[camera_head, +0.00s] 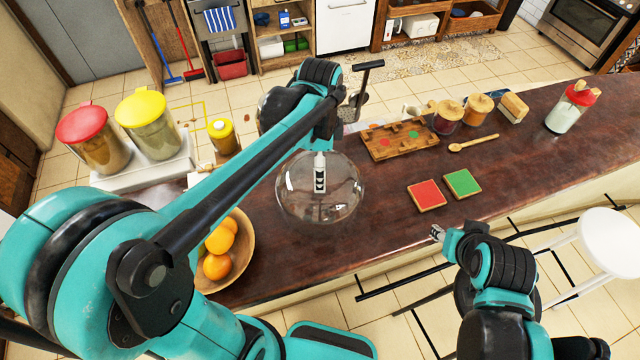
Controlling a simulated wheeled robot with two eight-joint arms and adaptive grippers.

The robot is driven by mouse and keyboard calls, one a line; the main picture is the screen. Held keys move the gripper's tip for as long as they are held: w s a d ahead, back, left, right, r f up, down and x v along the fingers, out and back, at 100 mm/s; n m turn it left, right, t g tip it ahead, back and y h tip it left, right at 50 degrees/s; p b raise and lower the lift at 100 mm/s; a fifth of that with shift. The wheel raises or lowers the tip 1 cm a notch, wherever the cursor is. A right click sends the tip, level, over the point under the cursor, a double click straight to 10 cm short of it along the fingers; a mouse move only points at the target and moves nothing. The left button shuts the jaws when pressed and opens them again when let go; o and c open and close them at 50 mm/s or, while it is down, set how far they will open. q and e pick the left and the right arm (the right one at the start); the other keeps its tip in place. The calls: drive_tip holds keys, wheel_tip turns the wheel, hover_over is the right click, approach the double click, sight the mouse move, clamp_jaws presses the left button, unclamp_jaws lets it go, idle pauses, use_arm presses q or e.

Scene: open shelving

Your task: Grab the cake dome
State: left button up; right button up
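The cake dome (292,205) is a clear glass dome on the dark wooden counter, near the middle of the view. My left arm reaches across from the left and bends down above it. The light, dark-marked fingertips of my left gripper (320,174) appear at the top of the dome, overlapping it in the view. The dome's knob is not distinct, and I cannot tell whether the fingers touch or hold it. My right gripper (438,232) is in front of the counter's near edge, away from the dome. Its finger opening is too small to judge.
A wooden bowl (245,262) of oranges is left of the dome. Red (426,195) and green (462,183) tiles lie to its right, with a wooden puzzle board (392,140) behind. Jars stand farther back. The counter right of the tiles is mostly clear. A white stool (608,240) stands right.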

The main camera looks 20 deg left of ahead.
use_arm(q)
drive_tip(key=shift+w, duration=0.15)
drive_tip(key=c, duration=1.4)
drive_tip(key=shift+s, duration=0.2)
clamp_jaws()
